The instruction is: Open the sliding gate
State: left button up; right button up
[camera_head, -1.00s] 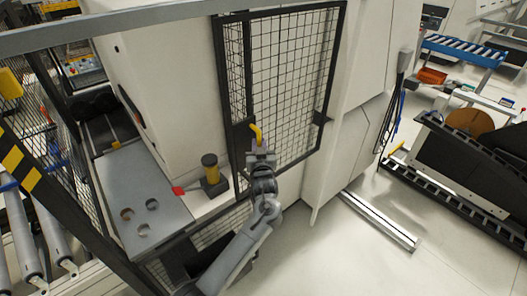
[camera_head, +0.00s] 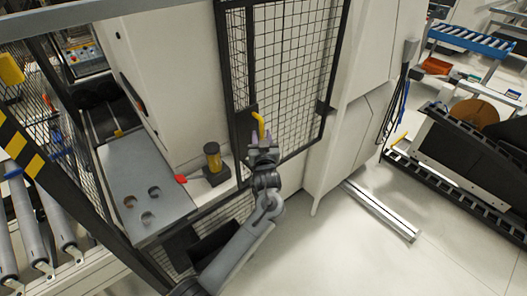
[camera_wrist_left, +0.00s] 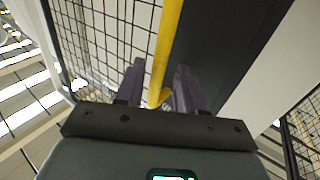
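The sliding gate (camera_head: 245,92) is a black-framed wire mesh panel at the front of a white machine, in the upper middle of the head view. A yellow handle (camera_head: 261,125) stands on its dark left upright. My left gripper (camera_head: 264,143) is at the lower end of this handle. In the left wrist view the yellow handle (camera_wrist_left: 168,45) runs between the two purple fingers of my left gripper (camera_wrist_left: 158,88). The fingers are apart, with gaps visible beside the handle. My right gripper is in neither view.
A grey table (camera_head: 145,190) with round holes lies left of the gate. A black and yellow bottle-like object (camera_head: 213,160) and a red item (camera_head: 181,179) are near its right edge.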

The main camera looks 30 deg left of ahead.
pick_arm(q)
jog(key=v, duration=0.8)
jog(key=shift+s+d+b, duration=0.2)
jog(key=shift+s+b, duration=0.05)
jog(key=shift+b, duration=0.15)
